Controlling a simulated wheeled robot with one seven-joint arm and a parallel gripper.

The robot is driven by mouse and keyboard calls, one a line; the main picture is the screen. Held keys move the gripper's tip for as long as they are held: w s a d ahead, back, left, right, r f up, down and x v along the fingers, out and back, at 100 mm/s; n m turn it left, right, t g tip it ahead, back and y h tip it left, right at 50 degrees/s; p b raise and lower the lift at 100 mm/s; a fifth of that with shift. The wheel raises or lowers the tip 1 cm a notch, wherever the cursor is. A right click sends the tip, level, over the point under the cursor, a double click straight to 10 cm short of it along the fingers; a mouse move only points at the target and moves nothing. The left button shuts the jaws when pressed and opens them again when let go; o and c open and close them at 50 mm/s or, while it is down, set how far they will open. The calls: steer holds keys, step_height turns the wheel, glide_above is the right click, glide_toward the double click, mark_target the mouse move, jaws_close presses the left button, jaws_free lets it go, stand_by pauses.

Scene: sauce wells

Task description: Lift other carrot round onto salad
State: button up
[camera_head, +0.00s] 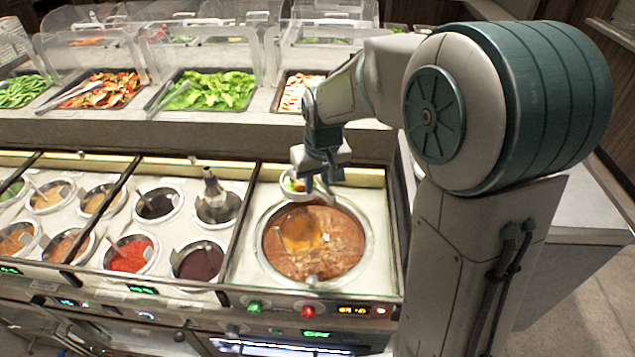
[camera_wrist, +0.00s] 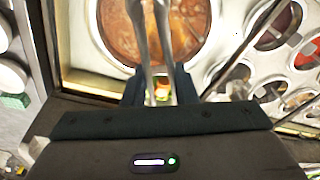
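My gripper (camera_head: 320,172) hangs over the back rim of the soup pot, beside a small white bowl of salad (camera_head: 291,186). The bowl shows green leaves and a little orange. In the wrist view my gripper's dark fingers (camera_wrist: 158,78) sit on either side of two long grey metal arms, which look like tongs (camera_wrist: 165,30) held between them. Orange and green bits of salad (camera_wrist: 163,93) show in the gap between the arms. I cannot make out a separate carrot round, and the tips of the tongs are not clear. Most of the bowl is hidden in the wrist view.
The soup pot (camera_head: 325,250) holds orange-brown soup and a ladle. Several sauce wells (camera_head: 133,253) with spoons lie to its left. Trays of greens (camera_head: 213,89) and other vegetables stand behind, under clear guards. A bottle (camera_head: 214,188) stands in one well.

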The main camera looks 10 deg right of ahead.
step_height(320, 180, up, 7)
steer(key=p, duration=0.4)
steer(key=shift+s+d, duration=0.1)
stand_by(0.6)
